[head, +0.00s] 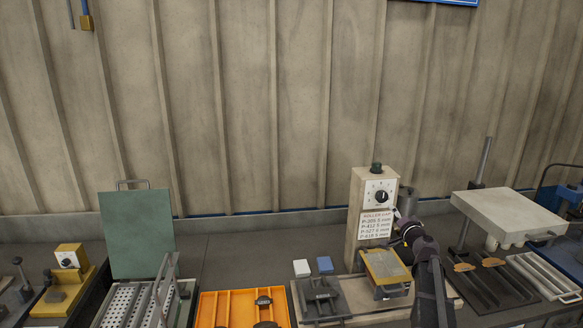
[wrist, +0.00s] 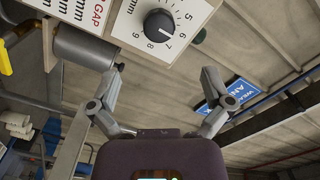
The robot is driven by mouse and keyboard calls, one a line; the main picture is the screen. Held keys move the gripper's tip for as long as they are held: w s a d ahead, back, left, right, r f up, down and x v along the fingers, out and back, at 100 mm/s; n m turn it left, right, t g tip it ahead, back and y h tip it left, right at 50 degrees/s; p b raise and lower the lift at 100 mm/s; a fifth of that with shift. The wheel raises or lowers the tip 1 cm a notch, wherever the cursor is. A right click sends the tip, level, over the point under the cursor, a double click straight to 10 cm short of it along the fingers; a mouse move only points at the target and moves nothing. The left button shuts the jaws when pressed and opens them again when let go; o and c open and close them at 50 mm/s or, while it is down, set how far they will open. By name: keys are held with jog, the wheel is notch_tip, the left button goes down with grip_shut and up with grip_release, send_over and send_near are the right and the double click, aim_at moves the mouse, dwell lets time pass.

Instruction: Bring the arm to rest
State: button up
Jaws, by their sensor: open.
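My arm reaches up from the bottom right in the head view, with my gripper (head: 400,218) beside the post of the roller station (head: 361,190). In the wrist view my gripper (wrist: 162,88) is open and empty, its two fingers spread apart. A dial with a black knob (head: 381,196) sits on the post above a "ROLLER GAP" label (head: 377,224). The dial also shows in the wrist view (wrist: 160,25), a little beyond the fingertips, its knob near the numbers 6 to 8. No contact between fingers and knob is visible.
A yellow-topped unit (head: 386,264) stands below the post. A pale slab press (head: 512,212) is to the right. An orange tray (head: 228,308) and a green-lidded box (head: 137,232) are to the left. In the wrist view a grey roller (wrist: 88,50) is close to the left finger.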

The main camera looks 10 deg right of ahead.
jog(key=s+a+f+n+g+y+b, duration=0.1)
jog(key=s+a+f+n+g+y, duration=0.2)
jog(key=a, duration=0.4)
jog(key=s+a+f+n+g+y, duration=0.1)
jog(key=s+a+f+n+g, duration=0.2)
jog(key=a+f, duration=0.35)
jog(key=s+a+f+n+g+y+b, duration=0.1)
jog(key=s+a+f+n+g, duration=0.15)
jog(key=a, duration=0.65)
jog(key=s+a+f+g+h, duration=0.1)
jog(key=s+f+g+h, duration=0.1)
jog(key=s, duration=0.5)
jog(key=s+a+f+n+g+h+b, duration=0.1)
jog(key=s+a+f+g+h, duration=0.1)
jog(key=s+f+g, duration=0.2)
jog(key=s+a+f+n+g+h+b, duration=0.1)
jog(key=s+a+f+g+h, duration=0.1)
jog(key=s+f, duration=0.3)
jog(key=s+g, duration=0.1)
jog(key=s, duration=0.3)
jog(key=shift+s, duration=0.35)
jog(key=shift+d+g, duration=0.15)
jog(key=shift+g, duration=0.1)
